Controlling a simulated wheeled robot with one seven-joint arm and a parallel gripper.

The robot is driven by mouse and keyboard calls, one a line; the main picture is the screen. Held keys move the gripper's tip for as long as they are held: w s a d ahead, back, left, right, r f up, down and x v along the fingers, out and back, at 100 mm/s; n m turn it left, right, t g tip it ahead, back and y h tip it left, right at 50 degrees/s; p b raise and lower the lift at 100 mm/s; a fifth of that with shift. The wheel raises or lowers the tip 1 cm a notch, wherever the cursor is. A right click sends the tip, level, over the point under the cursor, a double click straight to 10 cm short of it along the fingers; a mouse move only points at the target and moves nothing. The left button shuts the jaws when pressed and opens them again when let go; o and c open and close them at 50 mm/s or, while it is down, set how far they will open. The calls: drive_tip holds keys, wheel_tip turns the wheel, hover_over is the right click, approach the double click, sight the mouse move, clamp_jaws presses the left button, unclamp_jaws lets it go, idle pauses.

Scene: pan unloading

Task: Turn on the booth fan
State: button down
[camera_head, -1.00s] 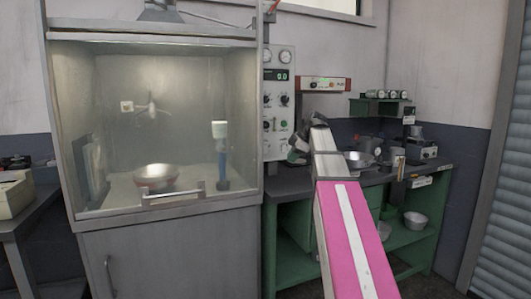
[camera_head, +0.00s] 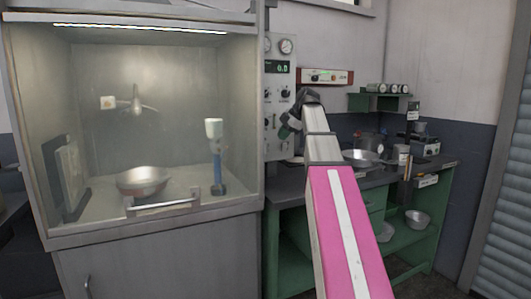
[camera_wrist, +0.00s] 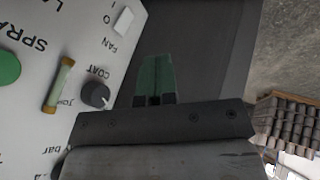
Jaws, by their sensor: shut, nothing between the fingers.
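The fan switch is a white rocker (camera_wrist: 124,20) beside the word FAN and the marks I and O on the grey control panel (camera_wrist: 70,25), which appears upside down in the wrist view. I cannot tell which side of it is pressed. My gripper (camera_wrist: 155,62) is shut and empty. Its green fingertips are right of the panel's edge in this view, below and right of the switch and apart from it. In the head view my gripper (camera_head: 290,124) is at the lower right of the panel (camera_head: 279,75). The booth fan (camera_head: 136,101) is on the booth's back wall.
A dark COAT knob (camera_wrist: 95,95) and a green button (camera_wrist: 7,68) are near the switch. The glass-fronted booth (camera_head: 155,240) stands left of the panel. A green workbench (camera_head: 290,240) with pans is at the right, below a red-and-white unit (camera_head: 326,76).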

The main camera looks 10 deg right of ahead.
sight(264, 149)
drive_tip(key=w+a+f, duration=0.5)
drive_tip(key=w+f, duration=0.2)
drive_tip(key=f, duration=0.1)
drive_tip(key=shift+a+f, duration=0.35)
drive_tip(key=shift+f, duration=0.05)
idle(0.3)
drive_tip(key=shift+w+f+t, duration=0.1)
drive_tip(key=shift+w+t, duration=0.2)
drive_tip(key=shift+w, duration=0.05)
drive_tip(key=shift+r, duration=0.25)
